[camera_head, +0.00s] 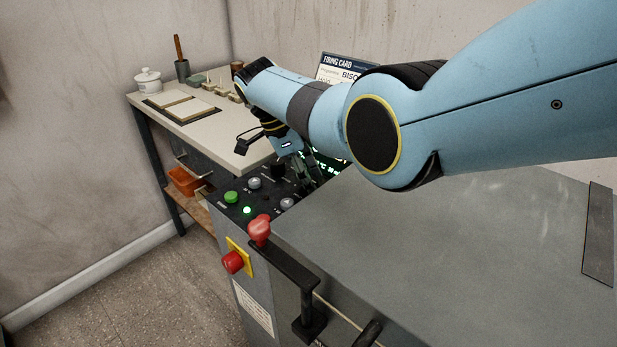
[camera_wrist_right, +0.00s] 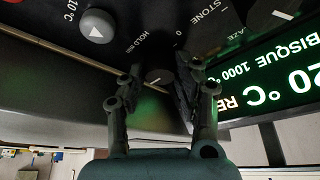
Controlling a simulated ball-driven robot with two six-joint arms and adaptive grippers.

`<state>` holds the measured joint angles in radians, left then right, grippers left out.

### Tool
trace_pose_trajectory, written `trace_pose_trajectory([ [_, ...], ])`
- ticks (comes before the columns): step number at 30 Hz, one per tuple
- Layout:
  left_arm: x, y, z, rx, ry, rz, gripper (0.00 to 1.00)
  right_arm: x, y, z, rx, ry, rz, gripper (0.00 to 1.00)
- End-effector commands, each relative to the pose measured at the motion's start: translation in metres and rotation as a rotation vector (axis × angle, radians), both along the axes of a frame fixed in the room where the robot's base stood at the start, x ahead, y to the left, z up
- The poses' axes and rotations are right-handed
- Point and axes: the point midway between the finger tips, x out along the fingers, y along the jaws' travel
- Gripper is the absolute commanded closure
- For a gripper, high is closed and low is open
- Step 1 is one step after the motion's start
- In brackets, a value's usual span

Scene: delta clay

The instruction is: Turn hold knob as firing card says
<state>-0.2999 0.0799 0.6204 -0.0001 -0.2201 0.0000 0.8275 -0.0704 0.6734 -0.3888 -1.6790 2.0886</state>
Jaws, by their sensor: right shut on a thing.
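My right gripper (camera_head: 306,174) reaches down onto the black control panel (camera_head: 262,202). In the right wrist view, its two fingers (camera_wrist_right: 158,72) stand on either side of the dark hold knob (camera_wrist_right: 157,78), next to the label "HOLD MIN", and are shut on it. The knob's pointer setting is too dark to read. The firing card (camera_head: 338,68) stands behind my arm; its title and part of "BISQ" show, while the hold line is mostly covered. The green-lit display (camera_wrist_right: 275,75) reads "BISQUE 1000 °C" and "20 °C", upside down. My left gripper is not in view.
A green button (camera_head: 231,197), a lit green lamp (camera_head: 246,210) and grey buttons (camera_head: 254,183) sit near the gripper. A red stop button (camera_head: 233,262) and a black handle (camera_head: 290,268) stick out in front. A bench (camera_head: 240,152) with tiles stands behind left.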

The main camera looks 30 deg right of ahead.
Motion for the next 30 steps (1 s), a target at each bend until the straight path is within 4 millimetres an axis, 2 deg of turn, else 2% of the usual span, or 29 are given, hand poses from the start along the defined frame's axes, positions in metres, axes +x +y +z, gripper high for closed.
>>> trace_pose_trajectory([
  [5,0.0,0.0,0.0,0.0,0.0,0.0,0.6,0.0,0.0,0.0,0.0,-0.001,0.0,1.0],
  [6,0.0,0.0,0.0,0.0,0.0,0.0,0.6,0.0,0.0,0.0,0.0,-0.001,0.0,0.67],
  [11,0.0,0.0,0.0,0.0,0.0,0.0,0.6,0.0,0.0,0.0,0.0,-0.001,0.0,0.47],
  [18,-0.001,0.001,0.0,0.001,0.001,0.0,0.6,0.0,0.0,0.0,0.0,0.0,0.001,0.47],
  [22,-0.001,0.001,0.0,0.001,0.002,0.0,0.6,0.002,0.004,0.008,0.0,-0.002,0.001,0.47],
  [26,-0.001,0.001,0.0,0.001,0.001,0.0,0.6,0.007,0.012,0.03,0.001,-0.005,0.002,0.47],
  [30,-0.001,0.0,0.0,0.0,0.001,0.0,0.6,0.013,0.023,0.06,0.001,-0.004,0.002,0.47],
])
